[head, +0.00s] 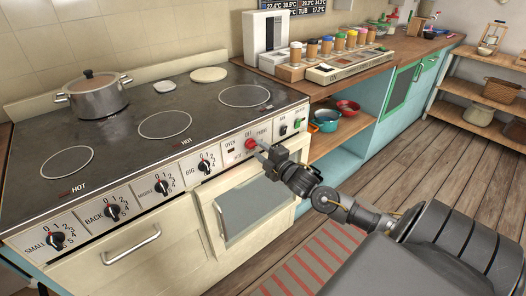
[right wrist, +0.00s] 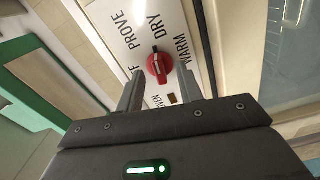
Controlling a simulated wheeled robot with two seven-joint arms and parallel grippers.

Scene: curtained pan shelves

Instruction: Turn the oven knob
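The red oven knob (head: 250,143) sits on the white control panel at the front of the stove, right of the black burner knobs. It also shows in the right wrist view (right wrist: 159,65), with the labels PROVE, DRY and WARM around it. My right gripper (head: 262,153) is in front of the panel at the knob. In the right wrist view its two fingers (right wrist: 160,75) are apart, with their tips on either side of the knob's lower part. Whether they touch it I cannot tell. My left gripper is not in view.
The oven door (head: 250,205) with its window is below the panel. A lidded pot (head: 97,97) stands on the cooktop's back left. Several black burner knobs (head: 112,212) line the panel to the left. A spice rack (head: 290,73) and an open shelf with bowls (head: 326,118) are at the right.

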